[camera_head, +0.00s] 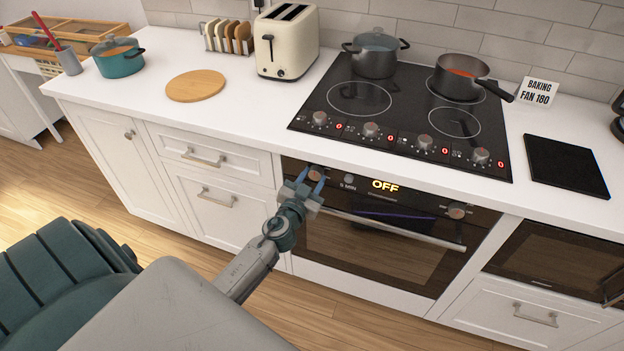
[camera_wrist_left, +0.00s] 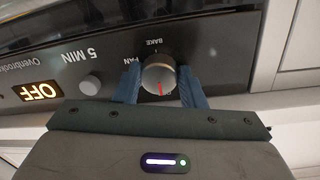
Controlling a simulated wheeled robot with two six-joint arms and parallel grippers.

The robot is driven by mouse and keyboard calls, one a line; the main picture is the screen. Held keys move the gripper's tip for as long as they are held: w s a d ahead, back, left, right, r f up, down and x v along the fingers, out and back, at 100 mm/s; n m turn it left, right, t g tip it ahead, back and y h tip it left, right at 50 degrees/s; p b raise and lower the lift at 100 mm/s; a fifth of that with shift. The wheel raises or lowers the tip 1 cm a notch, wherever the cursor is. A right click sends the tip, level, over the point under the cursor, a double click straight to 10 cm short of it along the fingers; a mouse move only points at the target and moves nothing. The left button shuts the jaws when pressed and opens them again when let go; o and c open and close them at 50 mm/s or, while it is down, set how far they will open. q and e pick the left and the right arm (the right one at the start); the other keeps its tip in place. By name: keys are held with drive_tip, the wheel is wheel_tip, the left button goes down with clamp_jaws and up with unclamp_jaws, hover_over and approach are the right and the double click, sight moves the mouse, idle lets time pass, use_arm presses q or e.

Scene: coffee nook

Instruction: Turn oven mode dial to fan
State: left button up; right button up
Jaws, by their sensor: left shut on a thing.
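The oven mode dial (camera_wrist_left: 158,74) is a round silver knob with a red pointer. In the left wrist view, which shows the panel upside down, the pointer is at the bottom, away from the FAN label (camera_wrist_left: 131,62) and the BAKE label (camera_wrist_left: 154,43). My left gripper (camera_wrist_left: 160,90) has one blue finger on each side of the dial and is shut on it. In the head view my left gripper (camera_head: 309,184) is at the left end of the oven panel, with the dial (camera_head: 315,173) partly hidden. The oven display (camera_head: 385,185) reads OFF. My right gripper is not in view.
A small 5 MIN button (camera_head: 349,179) sits beside the dial, and another knob (camera_head: 457,211) is at the panel's right. The oven door handle (camera_head: 395,229) runs below. A card (camera_head: 538,92) reads BAKING FAN 180. Pots stand on the cooktop above.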

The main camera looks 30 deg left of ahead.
use_arm(q)
drive_tip(key=shift+m, duration=0.3)
drive_tip(key=m+p, duration=0.1)
drive_tip(key=m, duration=0.4)
drive_tip(key=shift+r+g, duration=0.15)
drive_tip(key=shift+g, duration=0.15)
drive_tip(key=m, duration=0.3)
drive_tip(key=shift+a+m+p, duration=0.1)
drive_tip(key=shift+m+p, duration=0.3)
drive_tip(key=shift+r+m+p, duration=0.1)
drive_tip(key=shift+m+p, duration=0.25)
drive_tip(key=shift+m, duration=0.85)
drive_tip(key=m+p, duration=0.1)
drive_tip(key=m, duration=0.4)
drive_tip(key=shift+y, duration=0.4)
drive_tip(key=m+p, duration=0.1)
drive_tip(key=m, duration=0.4)
drive_tip(key=shift+m+y, duration=0.3)
drive_tip(key=shift+m, duration=0.1)
drive_tip(key=o, duration=1)
drive_tip(key=shift+r, duration=0.1)
